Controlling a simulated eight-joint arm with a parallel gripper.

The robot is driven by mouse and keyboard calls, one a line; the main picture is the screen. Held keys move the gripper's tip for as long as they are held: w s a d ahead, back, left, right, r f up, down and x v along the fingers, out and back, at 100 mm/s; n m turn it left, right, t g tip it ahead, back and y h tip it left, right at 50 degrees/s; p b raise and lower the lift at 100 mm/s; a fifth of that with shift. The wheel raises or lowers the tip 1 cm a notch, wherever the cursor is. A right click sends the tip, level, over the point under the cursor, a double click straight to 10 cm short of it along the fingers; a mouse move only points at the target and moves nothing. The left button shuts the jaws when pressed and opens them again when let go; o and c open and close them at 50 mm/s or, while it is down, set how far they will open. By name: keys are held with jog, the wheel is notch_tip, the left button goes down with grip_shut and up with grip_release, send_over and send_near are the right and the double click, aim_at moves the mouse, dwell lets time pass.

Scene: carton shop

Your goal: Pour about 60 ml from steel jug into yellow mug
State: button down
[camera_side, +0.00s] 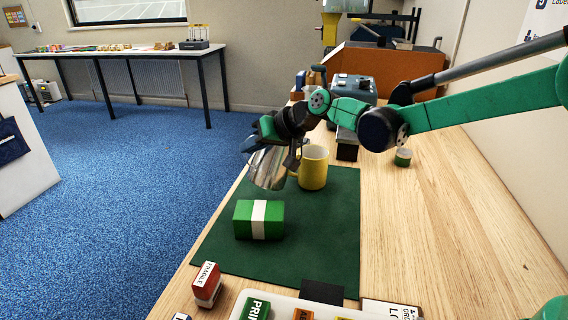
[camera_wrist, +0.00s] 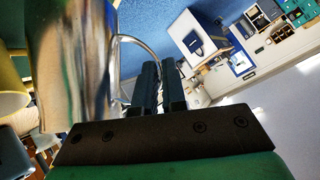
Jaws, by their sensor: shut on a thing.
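The steel jug (camera_side: 268,168) is shiny and tilted in the side view, held above the green mat (camera_side: 335,225). My gripper (camera_side: 290,145) is shut on it; in the wrist view the two dark fingers (camera_wrist: 160,88) close at the jug's thin handle, and the jug's body (camera_wrist: 75,65) fills the left. The yellow mug (camera_side: 313,168) stands upright on the far part of the mat, just right of the jug in the side view. Part of it shows at the left edge of the wrist view (camera_wrist: 10,85). The inside of the mug and any liquid cannot be seen.
A green box with a white band (camera_side: 259,219) lies on the mat nearer the camera. A red stamp (camera_side: 207,285) and a tray of stamps (camera_side: 285,308) are at the front. A small green-and-white cup (camera_side: 403,157) stands right. The wooden table (camera_side: 440,240) is clear at right.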

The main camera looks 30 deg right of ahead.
aim_at(268, 155)
jog(key=shift+d+r+y, duration=0.25)
jog(key=shift+d+y, duration=0.05)
jog(key=shift+d, duration=0.2)
jog(key=shift+w+d+m+y, duration=0.15)
jog(key=shift+d+m+y, duration=0.55)
jog(key=shift+d, duration=0.45)
jog(key=shift+d+r+m+t+y+b, duration=0.2)
jog(key=shift+d+r+m+y+b, duration=0.2)
jog(key=shift+d+r+y, duration=0.3)
jog(key=shift+d+r+m+t+y+b, duration=0.25)
jog(key=shift+d+r+m+y, duration=0.2)
jog(key=shift+r+y, duration=0.35)
jog(key=shift+w+d+r+b, duration=0.1)
jog(key=shift+d+r+b, duration=0.25)
jog(key=shift+b, duration=0.25)
jog(key=shift+d+r+m+t+y+b, duration=0.25)
jog(key=shift+d+r+m+y+b, duration=0.2)
jog(key=shift+m+y+b, duration=0.15)
jog(key=shift+r+b, duration=0.1)
jog(key=shift+b, duration=0.65)
jog(key=shift+w+d+r+m+t+y+b, duration=0.15)
jog(key=shift+d+r+m+y+b, duration=0.1)
jog(key=shift+d+b, duration=0.25)
jog(key=shift+s+d+r+m+t+y+b, duration=0.1)
jog(key=shift+d+r+m+t+y+b, duration=0.15)
jog(key=shift+b, duration=0.35)
jog(key=shift+f, duration=0.1)
